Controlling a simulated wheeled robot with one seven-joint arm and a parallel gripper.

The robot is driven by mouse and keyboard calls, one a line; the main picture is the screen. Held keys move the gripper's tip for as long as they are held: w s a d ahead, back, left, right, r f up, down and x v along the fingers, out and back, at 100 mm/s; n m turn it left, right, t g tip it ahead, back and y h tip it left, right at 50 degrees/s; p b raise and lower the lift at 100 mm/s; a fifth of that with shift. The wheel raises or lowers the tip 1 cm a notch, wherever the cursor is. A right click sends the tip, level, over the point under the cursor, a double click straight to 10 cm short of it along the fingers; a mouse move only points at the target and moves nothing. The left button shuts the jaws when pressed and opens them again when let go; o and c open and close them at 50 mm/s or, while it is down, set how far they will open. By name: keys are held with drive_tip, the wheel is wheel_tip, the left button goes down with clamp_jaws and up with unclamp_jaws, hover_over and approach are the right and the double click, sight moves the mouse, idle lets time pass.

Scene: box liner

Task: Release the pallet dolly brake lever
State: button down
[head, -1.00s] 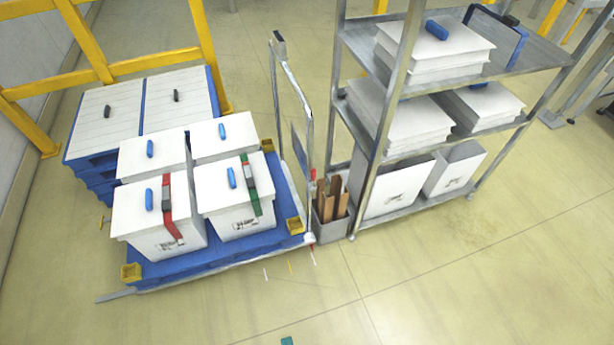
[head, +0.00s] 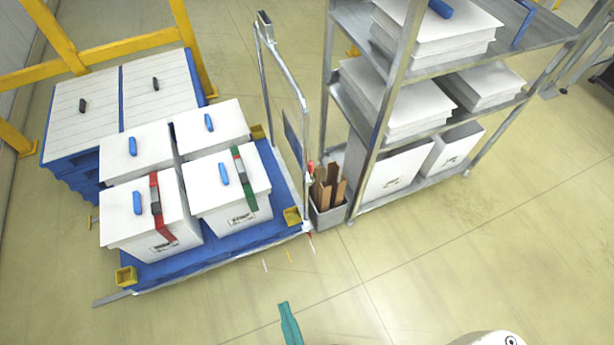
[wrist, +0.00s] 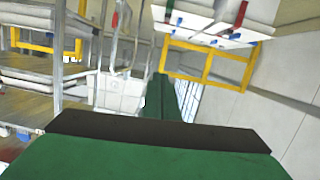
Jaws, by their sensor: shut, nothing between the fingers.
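The blue pallet dolly (head: 200,258) stands at left with white lidded boxes on it. Its grey metal push handle (head: 262,75) rises at its right end. A small red part (head: 309,170) on the handle's near post looks like the brake lever; its exact position is too small to tell. A red part also shows on the handle in the wrist view (wrist: 115,18). My gripper (head: 284,306), green, is at the bottom middle of the head view, apart from the dolly and nearer to me. Its green fingers with a dark pad fill the lower wrist view; it is shut and empty.
A metal shelf rack (head: 352,110) with white boxes stands right of the handle. A grey bin (head: 325,215) with brown pieces sits between them, close to the red part. Yellow rails (head: 60,65) stand behind. The floor in front (head: 420,260) is clear.

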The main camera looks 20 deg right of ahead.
sight(309, 171)
drive_tip(key=w+d+f+n, duration=0.5)
drive_tip(key=w, duration=0.5)
drive_tip(key=w+d+f+n+t, duration=0.1)
drive_tip(key=w+d+f+n, duration=0.5)
drive_tip(key=w, duration=0.4)
drive_tip(key=w+d+f+n+t, duration=0.1)
drive_tip(key=w+d+f+n, duration=0.4)
drive_tip(key=w, duration=0.6)
drive_tip(key=shift+d+f+n, duration=0.25)
drive_tip(key=shift+d+n, duration=0.05)
drive_tip(key=shift+n, duration=0.3)
drive_tip(key=shift+w, duration=0.1)
drive_tip(key=w+d, duration=0.4)
drive_tip(key=w, duration=0.6)
drive_tip(key=shift+w, duration=0.35)
drive_tip(key=shift+w, duration=0.1)
